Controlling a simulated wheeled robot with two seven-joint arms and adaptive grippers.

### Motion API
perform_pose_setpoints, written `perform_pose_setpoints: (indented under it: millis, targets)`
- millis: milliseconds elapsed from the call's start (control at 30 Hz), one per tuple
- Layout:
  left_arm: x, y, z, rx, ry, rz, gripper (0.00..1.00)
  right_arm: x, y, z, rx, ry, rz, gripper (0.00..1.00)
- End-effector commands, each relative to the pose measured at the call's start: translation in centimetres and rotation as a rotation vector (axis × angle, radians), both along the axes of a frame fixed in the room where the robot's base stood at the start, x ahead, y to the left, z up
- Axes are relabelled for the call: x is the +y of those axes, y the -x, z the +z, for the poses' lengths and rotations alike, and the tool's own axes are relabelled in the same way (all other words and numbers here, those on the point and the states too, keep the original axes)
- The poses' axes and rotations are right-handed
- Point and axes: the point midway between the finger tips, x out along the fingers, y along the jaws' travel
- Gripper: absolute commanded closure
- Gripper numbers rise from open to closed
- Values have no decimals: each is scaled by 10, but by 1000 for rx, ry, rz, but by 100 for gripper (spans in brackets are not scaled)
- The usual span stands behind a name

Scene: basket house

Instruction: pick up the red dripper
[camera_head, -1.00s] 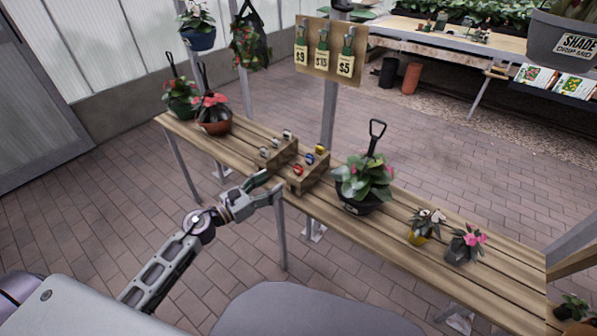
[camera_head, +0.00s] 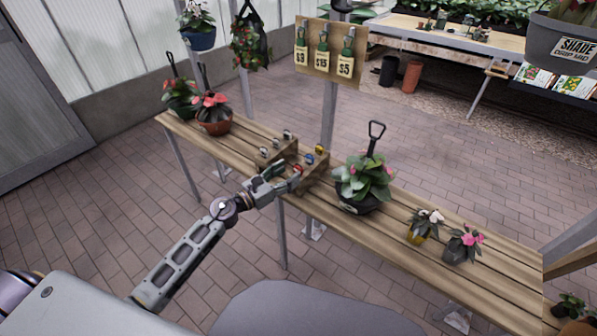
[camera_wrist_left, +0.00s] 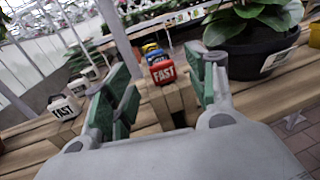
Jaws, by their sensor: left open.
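My left gripper (camera_head: 283,174) is open and empty at the front of the block. In the left wrist view its green-padded fingers (camera_wrist_left: 160,95) stand on either side of the red dripper's line, which lies a little beyond them. A yellow and a blue dripper (camera_wrist_left: 152,51) are behind the red one on the same block. My right gripper is not in view.
A second wooden block with white and grey drippers (camera_head: 276,143) stands to the left. A black pot with a leafy plant (camera_head: 357,207) stands close on the right. Two small flower pots (camera_head: 416,237) are farther right on the bench (camera_head: 480,273).

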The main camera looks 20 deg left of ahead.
Motion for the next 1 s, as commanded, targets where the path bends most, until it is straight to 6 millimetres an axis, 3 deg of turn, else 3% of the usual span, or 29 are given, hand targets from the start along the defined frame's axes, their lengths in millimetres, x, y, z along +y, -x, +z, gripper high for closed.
perform_pose_setpoints:
  millis: [533,1000]
  targets:
    - [-3,-5,0,0,0,0,43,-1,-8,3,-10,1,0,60]
    - [-21,-35,-1,-2,1,1,43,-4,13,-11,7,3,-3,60]
